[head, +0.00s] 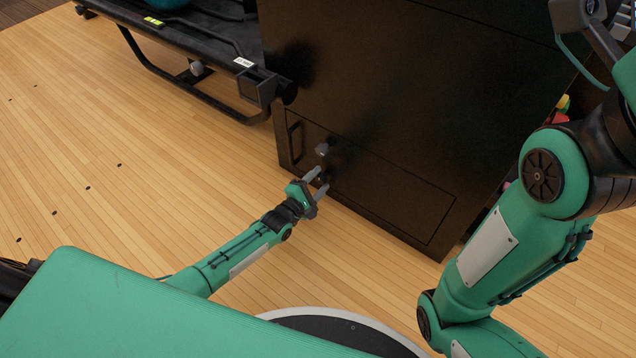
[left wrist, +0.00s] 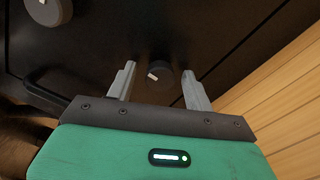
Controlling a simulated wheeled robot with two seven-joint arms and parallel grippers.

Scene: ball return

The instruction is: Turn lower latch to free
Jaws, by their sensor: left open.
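The lower latch is a round black knob (left wrist: 161,75) with a pale pointer mark, on the dark cabinet front in the left wrist view. The mark is tilted toward the lower left. My left gripper (head: 322,179) is open at the low part of the cabinet, and its fingers stand either side of the knob. I see gaps between the knob and both fingers in the wrist view. In the head view the fingers mostly hide this knob. A second, upper latch (head: 322,149) sits just above and also shows at the wrist view's top left (left wrist: 48,10).
The black cabinet (head: 400,100) has a low rectangular panel (head: 390,195) with a bar handle (head: 295,143) at its left. A black rack (head: 200,45) stands at the left. The wooden floor (head: 100,140) at left is clear. My right arm is at the right.

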